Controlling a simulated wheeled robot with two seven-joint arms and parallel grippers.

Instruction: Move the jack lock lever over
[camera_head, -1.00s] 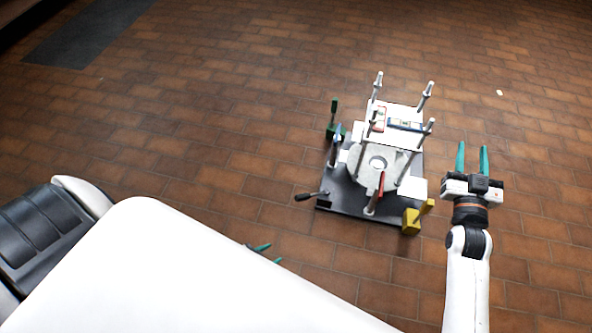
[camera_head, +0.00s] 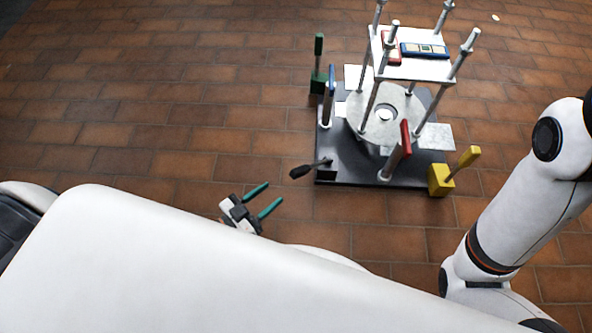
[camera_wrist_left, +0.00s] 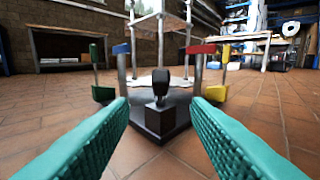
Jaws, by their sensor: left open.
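A black-handled lever (camera_head: 301,171) sticks out to the left from the near left corner of the dark base plate (camera_head: 345,172). In the left wrist view the dark knob of this lever (camera_wrist_left: 160,79) shows end-on, straight ahead and between my fingers. My left gripper (camera_head: 275,192) has teal fingers, open and empty, just short of the lever on its left and near side, apart from it. Both fingers also fill the sides of the left wrist view (camera_wrist_left: 160,102). My right arm comes in at the right; its gripper is outside the picture. Which lever is the jack lock is not marked.
Other levers stand round the plate: green (camera_head: 318,66), blue (camera_head: 330,92), red (camera_head: 405,140) and yellow (camera_head: 463,161). Grey posts carry a white top plate (camera_head: 415,68) above a round flange (camera_head: 400,126). The brick floor (camera_head: 170,130) at the left is clear.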

